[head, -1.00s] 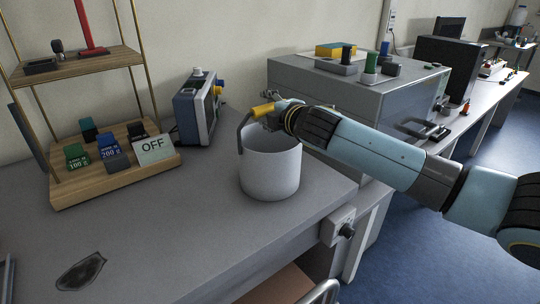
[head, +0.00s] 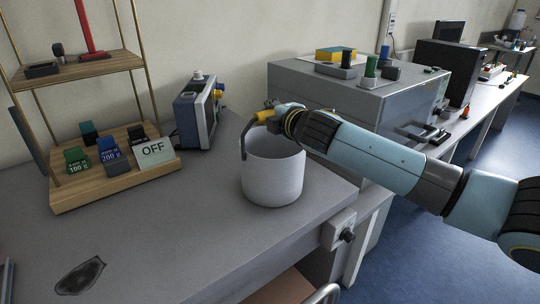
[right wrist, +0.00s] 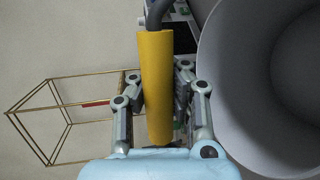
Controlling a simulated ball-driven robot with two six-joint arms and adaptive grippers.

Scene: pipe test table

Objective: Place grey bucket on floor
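The grey bucket (head: 273,183) stands upright on or just above the grey table near its front right edge; I cannot tell if its base touches. Its bent grey handle with a yellow grip (head: 262,116) is raised over the left side of the rim. My right gripper (head: 268,113) reaches in from the right and is shut on the yellow grip. In the right wrist view its fingers (right wrist: 160,75) lie on both sides of the yellow grip (right wrist: 155,90), and the bucket's open mouth (right wrist: 285,75) fills the right side. The blue floor (head: 400,255) shows right of the table. My left gripper is not in view.
A wooden shelf (head: 120,185) with weights and an OFF sign stands at the left. A blue-grey instrument (head: 195,115) is behind the bucket. A large grey box (head: 335,100) stands behind my right arm. A control knob box (head: 338,230) is on the table's front edge.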

